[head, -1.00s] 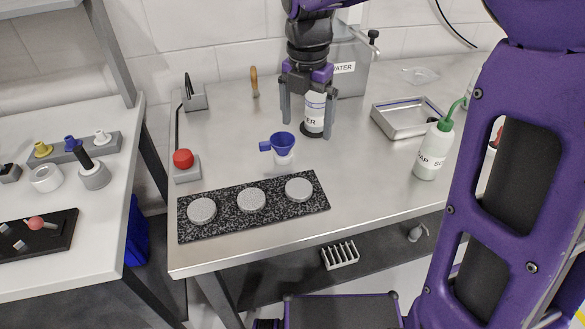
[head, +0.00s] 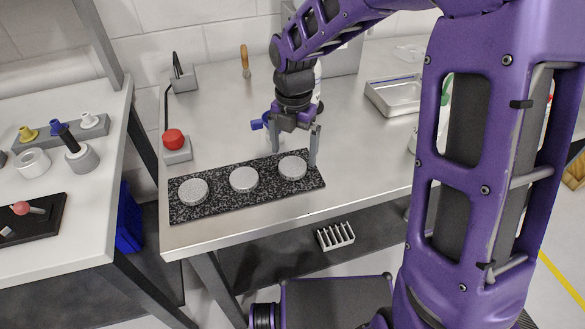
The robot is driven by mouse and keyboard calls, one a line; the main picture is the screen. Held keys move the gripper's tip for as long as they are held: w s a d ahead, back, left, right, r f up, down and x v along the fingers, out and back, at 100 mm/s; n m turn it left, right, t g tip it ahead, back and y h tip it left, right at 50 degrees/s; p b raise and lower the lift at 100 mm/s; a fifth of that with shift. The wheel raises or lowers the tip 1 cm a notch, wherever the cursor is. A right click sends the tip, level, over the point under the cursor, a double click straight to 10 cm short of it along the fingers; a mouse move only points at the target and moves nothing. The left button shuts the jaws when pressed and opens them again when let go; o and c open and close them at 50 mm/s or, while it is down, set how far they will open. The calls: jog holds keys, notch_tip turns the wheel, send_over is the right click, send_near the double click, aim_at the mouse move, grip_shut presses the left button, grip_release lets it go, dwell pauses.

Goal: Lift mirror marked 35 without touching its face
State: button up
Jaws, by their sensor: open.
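Three round grey discs lie in a row on a black speckled plate (head: 216,204): a left disc (head: 193,192), a middle disc (head: 244,179) and a right disc (head: 292,168). Their tops look textured and pale. No number 35 can be read on any of them, so I cannot tell which is the marked mirror. My gripper (head: 295,157) is open and points down at the right disc. Its fingers appear at the disc's far left and right sides. I cannot tell whether they touch it.
A red ball-topped grey block (head: 174,143) stands left of the plate. A blue funnel (head: 258,123) is partly hidden behind my gripper. A metal tray (head: 395,97) lies at the right. The steel bench front (head: 235,232) is clear.

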aim_at(292, 166)
notch_tip(292, 166, down, 4)
jog(key=shift+a+r+b, duration=0.1)
jog(key=shift+a+b, duration=0.05)
jog(key=shift+b, duration=0.15)
jog(key=c, duration=1.3)
